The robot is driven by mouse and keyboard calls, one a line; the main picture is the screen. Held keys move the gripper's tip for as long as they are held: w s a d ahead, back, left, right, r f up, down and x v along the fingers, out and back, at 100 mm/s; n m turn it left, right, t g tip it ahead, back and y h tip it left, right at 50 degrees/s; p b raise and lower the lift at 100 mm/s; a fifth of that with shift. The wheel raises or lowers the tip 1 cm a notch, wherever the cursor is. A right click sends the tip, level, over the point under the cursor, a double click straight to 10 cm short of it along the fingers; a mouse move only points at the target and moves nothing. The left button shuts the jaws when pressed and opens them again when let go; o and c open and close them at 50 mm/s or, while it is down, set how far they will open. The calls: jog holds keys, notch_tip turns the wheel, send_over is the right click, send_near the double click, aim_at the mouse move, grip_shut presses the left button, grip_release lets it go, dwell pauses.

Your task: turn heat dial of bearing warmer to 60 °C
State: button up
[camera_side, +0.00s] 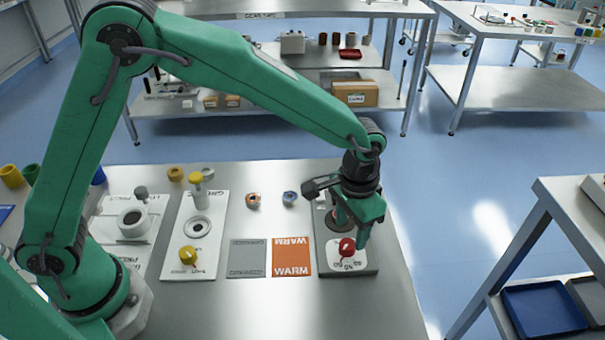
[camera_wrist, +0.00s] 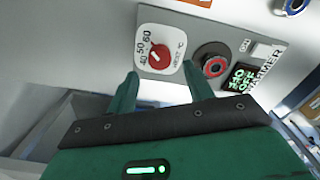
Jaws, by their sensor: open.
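The bearing warmer (camera_side: 365,268) is a grey box at the right end of the bench. Its red heat dial (camera_side: 347,246) sits on a white plate, and shows in the wrist view (camera_wrist: 160,56) with the marks 40, 50 and 60 along its left side. I cannot tell exactly which mark the pointer meets. My gripper (camera_side: 352,238) is above the warmer, pointing down. In the wrist view its two fingers (camera_wrist: 162,88) are apart and empty, with the dial just beyond and between their tips. I cannot tell whether either finger touches the dial.
On the warmer, a dark round part with a red ring (camera_wrist: 214,66) and a green-lettered display (camera_wrist: 242,77) sit beside the dial. An orange WARM mat (camera_side: 291,257), a grey mat (camera_side: 247,258) and a white station with a yellow knob (camera_side: 188,256) lie to the left.

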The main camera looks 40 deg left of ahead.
aim_at(346, 242)
jog(key=shift+r, duration=1.95)
jog(key=shift+a+r, duration=0.35)
jog(key=s+a+r+n+t, duration=0.1)
jog(key=s+a+r, duration=0.2)
jog(key=a+r, duration=0.35)
jog(key=s+a+r+n+t, duration=0.1)
jog(key=s+a+r, duration=0.2)
jog(key=a+r, duration=0.35)
jog(key=s+a+n+t, duration=0.2)
jog(key=s+a+t, duration=0.1)
jog(key=s+a, duration=0.9)
jog(key=shift+s+f+t, duration=0.15)
jog(key=shift+s+t, duration=0.15)
jog(key=shift+s, duration=0.05)
